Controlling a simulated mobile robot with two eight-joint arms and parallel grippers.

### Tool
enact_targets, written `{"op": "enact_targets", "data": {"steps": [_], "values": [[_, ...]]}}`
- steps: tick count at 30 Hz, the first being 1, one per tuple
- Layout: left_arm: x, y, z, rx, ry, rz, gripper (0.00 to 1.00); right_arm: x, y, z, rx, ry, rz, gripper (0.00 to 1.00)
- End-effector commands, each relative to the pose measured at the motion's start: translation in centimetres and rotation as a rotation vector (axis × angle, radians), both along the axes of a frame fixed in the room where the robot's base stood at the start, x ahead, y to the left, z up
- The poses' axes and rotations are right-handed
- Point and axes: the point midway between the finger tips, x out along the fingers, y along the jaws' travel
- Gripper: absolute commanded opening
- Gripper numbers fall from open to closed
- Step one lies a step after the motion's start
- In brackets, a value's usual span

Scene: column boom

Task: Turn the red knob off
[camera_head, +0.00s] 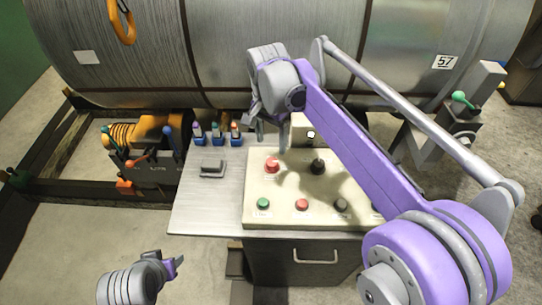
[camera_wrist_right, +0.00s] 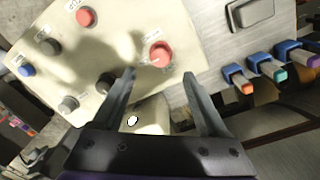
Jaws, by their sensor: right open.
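The red knob (camera_head: 272,164) stands at the upper left of the beige control panel (camera_head: 260,224) in the head view. In the right wrist view the red knob (camera_wrist_right: 160,50) lies just beyond the gap between the fingertips. My right gripper (camera_head: 271,143) points down over the panel's upper left. In its wrist view the gripper (camera_wrist_right: 159,76) is open and empty, its fingers apart and not around the knob. My left gripper (camera_head: 177,264) is low at the left, clear of the panel; its finger gap cannot be made out.
A black knob (camera_head: 318,166) is right of the red one. A green button (camera_head: 263,203) and a smaller red button (camera_head: 302,204) sit in the front row. A grey box (camera_head: 212,168) and several blue-based markers (camera_head: 217,134) lie left. A large metal drum (camera_head: 240,50) stands behind.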

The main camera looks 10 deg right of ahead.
Motion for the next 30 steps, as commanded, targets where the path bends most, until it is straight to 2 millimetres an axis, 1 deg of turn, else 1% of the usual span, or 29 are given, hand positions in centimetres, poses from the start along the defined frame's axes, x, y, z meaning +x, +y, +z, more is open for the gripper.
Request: {"op": "enact_targets", "data": {"steps": [1,6,9,12,17,25,29,30], "values": [[-0.1,0.0,-0.2,0.000,0.001,0.000,0.50,0.0,0.0,-1.2,0.000,0.000,0.000,0.76],[-0.1,0.0,-0.4,0.000,0.002,0.000,0.50,-0.1,-0.1,-4.5,0.001,-0.001,0.001,0.76],[-0.1,0.0,-0.6,0.000,0.003,0.000,0.50,-0.1,-0.1,-6.1,0.000,-0.001,0.001,0.76],[-0.2,0.0,-0.6,0.000,0.003,0.000,0.50,-0.2,-0.2,-7.2,0.000,-0.001,0.002,0.76],[-0.2,0.0,-0.7,0.000,0.003,0.000,0.50,-0.2,-0.2,-8.1,0.001,-0.002,0.002,0.76],[-0.2,0.0,-0.7,0.000,0.003,0.000,0.50,-0.2,-0.2,-8.2,0.001,-0.002,0.002,0.76],[-0.2,0.0,-0.7,0.000,0.003,0.000,0.50,-0.2,-0.2,-8.2,0.001,-0.002,0.002,0.52],[-0.2,0.0,-0.7,0.000,0.003,0.000,0.50,-0.2,-0.2,-8.2,0.001,-0.002,0.002,0.45]]}}
